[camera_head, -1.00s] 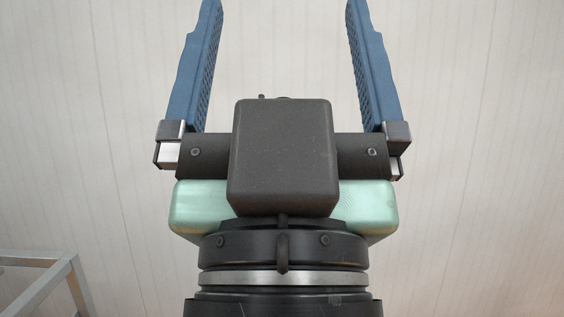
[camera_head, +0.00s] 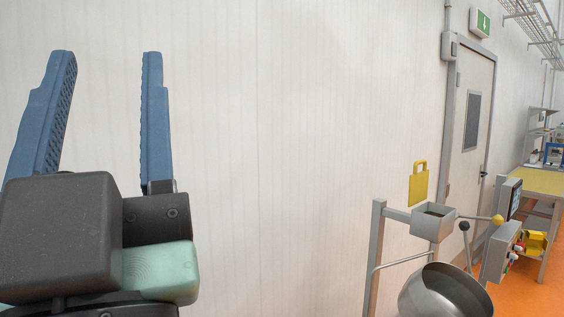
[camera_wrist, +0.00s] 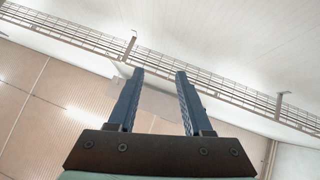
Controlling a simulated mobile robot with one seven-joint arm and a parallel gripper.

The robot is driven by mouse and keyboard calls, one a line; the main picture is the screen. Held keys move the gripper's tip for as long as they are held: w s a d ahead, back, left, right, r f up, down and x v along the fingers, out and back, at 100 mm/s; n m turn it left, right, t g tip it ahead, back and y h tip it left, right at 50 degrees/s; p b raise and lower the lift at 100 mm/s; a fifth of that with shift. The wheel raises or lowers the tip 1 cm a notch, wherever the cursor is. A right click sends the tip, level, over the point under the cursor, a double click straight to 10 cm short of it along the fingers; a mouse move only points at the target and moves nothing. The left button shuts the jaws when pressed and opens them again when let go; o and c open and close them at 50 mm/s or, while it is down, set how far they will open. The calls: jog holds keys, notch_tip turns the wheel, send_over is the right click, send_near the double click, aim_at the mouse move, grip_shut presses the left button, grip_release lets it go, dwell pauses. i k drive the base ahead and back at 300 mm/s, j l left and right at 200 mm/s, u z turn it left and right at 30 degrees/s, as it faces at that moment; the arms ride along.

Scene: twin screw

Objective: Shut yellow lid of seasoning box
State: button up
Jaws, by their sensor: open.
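The yellow lid (camera_head: 418,184) stands upright, open, above the small grey metal seasoning box (camera_head: 434,221) at the lower right of the head view. The lid is a flat plate with a handle loop at its top. My gripper (camera_head: 107,55) is at the left of the head view, fingers pointing up, open and empty, well apart from the lid. In the wrist view my gripper (camera_wrist: 160,72) points at the ceiling with nothing between its fingers. The box and lid are not in the wrist view.
A round metal drum (camera_head: 445,292) sits below the box, beside a grey frame (camera_head: 374,255). A lever with a yellow knob (camera_head: 497,221) and a control panel (camera_head: 500,250) are right of the box. A door (camera_head: 472,130) and yellow-topped table (camera_head: 540,180) stand behind.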

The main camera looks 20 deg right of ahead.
aim_at(418, 187)
jog(key=j+z, duration=0.15)
jog(key=z, duration=0.25)
jog(key=k+j+z, duration=0.1)
jog(key=z, duration=0.35)
jog(key=k+j+z, duration=0.1)
jog(key=z, duration=0.3)
jog(key=j+z, duration=0.1)
jog(key=z, duration=0.35)
jog(key=i+j+z, duration=0.15)
jog(key=z, duration=0.25)
jog(key=i+j+z, duration=0.15)
jog(key=z, duration=0.2)
jog(key=i+j+z, duration=0.1)
jog(key=j+z, duration=0.55)
jog(key=z, duration=0.15)
jog(key=i+j, duration=0.15)
jog(key=j, duration=0.3)
jog(key=i+j, duration=0.1)
jog(key=j, duration=0.35)
jog(key=i+j+z, duration=0.1)
jog(key=j, duration=0.35)
jog(key=i+j, duration=0.15)
jog(key=j, duration=0.3)
jog(key=i+j+z, duration=0.1)
jog(key=j, duration=0.35)
